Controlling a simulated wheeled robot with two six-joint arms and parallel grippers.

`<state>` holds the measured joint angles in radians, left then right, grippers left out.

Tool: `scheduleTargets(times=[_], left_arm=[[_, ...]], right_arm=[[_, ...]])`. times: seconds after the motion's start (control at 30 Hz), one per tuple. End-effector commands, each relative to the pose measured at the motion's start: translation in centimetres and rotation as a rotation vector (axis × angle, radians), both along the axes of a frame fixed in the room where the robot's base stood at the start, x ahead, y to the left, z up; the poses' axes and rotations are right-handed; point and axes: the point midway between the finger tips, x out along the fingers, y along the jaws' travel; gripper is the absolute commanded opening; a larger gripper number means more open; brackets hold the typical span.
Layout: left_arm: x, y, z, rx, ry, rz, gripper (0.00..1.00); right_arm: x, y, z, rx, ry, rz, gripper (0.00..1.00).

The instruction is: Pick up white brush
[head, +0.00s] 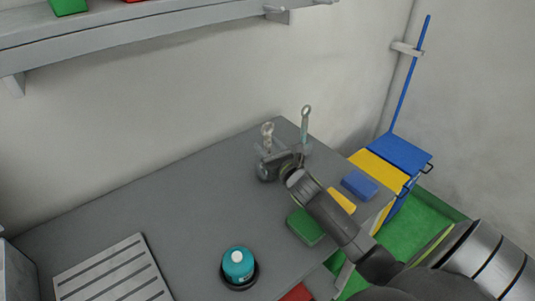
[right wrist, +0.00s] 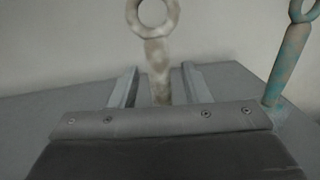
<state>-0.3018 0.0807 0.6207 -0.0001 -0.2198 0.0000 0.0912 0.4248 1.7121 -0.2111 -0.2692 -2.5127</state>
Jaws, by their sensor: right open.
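The white brush (head: 267,131) stands upright near the back of the grey table, with a ring at the top of its handle. It also shows in the right wrist view (right wrist: 157,52), where the handle rises between the two fingers of my right gripper (right wrist: 161,82). In the head view my right gripper (head: 268,160) is at the lower part of the brush. The fingers are open, with gaps beside the handle. The brush's lower end is hidden by the gripper. My left gripper is not in view.
A teal brush (head: 305,125) stands close by on the right. The grey table (head: 190,210) holds a green block (head: 305,227), a blue block (head: 360,184), a yellow piece (head: 342,200), a teal bottle (head: 238,264) and a slotted panel (head: 110,275). A wall shelf (head: 150,25) hangs above.

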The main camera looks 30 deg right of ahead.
Motion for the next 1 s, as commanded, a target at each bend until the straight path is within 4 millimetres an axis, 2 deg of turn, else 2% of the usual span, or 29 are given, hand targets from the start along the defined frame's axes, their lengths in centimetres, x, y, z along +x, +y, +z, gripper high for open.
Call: scheduleTargets(times=[0.1, 0.33, 0.67, 1.0], left_arm=[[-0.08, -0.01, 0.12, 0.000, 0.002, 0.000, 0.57], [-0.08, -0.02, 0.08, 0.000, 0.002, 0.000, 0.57], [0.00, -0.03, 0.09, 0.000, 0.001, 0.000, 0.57], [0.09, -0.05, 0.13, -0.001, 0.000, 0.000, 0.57]], right_arm=[[0.67, -0.03, 0.01, 0.000, 0.000, 0.000, 0.43], [0.72, -0.04, -0.05, 0.000, 0.000, 0.000, 0.43], [0.70, -0.04, -0.04, -0.001, 0.000, 0.000, 0.00], [0.71, -0.05, 0.28, -0.001, -0.001, 0.000, 0.00]])
